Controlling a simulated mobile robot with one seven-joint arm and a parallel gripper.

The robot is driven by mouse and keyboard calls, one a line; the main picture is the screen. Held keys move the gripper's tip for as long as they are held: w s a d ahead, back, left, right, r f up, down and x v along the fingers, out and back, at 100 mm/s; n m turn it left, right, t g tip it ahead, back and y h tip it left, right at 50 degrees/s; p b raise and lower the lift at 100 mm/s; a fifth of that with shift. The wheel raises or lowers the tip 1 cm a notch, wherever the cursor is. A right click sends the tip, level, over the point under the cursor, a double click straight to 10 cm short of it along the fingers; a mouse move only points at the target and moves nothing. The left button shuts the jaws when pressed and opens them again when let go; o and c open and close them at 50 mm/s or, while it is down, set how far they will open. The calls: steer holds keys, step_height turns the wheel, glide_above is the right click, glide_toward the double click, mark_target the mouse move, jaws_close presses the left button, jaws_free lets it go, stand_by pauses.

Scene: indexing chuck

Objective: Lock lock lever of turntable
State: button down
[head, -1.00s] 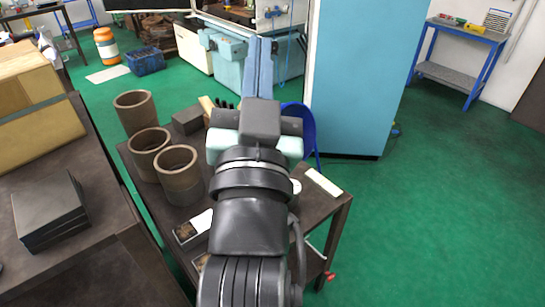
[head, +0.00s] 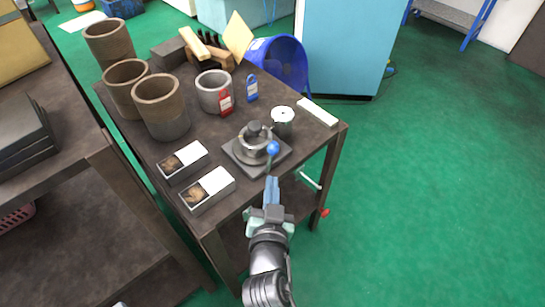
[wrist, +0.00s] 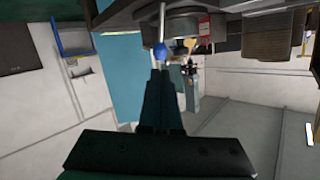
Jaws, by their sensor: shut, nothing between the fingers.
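The turntable (head: 243,156) is a small grey square base with a round metal chuck on top. It sits near the front right of the dark table. Its lock lever ends in a blue ball knob (head: 273,148), on the chuck's near right side. The knob also shows in the wrist view (wrist: 161,52), on a pale rod just beyond the fingertips. My gripper (head: 271,180) is shut and empty, in front of the table's near edge and pointing at the knob. I cannot tell whether the fingertips touch the knob; a small gap seems to show.
Two small open boxes (head: 208,190) lie left of the turntable. A white-topped cylinder (head: 283,117) stands close behind it. Several brown cylinders (head: 161,106), a grey cup (head: 213,92) and a blue tag (head: 251,88) stand further back. Open green floor (head: 430,200) lies right.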

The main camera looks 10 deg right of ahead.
mark_target(277, 148)
steer(key=p+x, duration=0.2)
steer(key=x, duration=0.5)
steer(key=shift+w+r, duration=0.1)
steer(key=shift+x, duration=0.95)
steer(key=shift+w+d+f+b, duration=0.3)
steer(key=shift+w+b, duration=0.15)
steer(key=shift+b, duration=0.35)
steer(key=shift+w+d+r, duration=0.1)
steer(key=shift+d+r, duration=0.05)
steer(key=shift+d, duration=0.1)
steer(key=shift+d+r, duration=0.15)
steer(key=shift+r, duration=0.15)
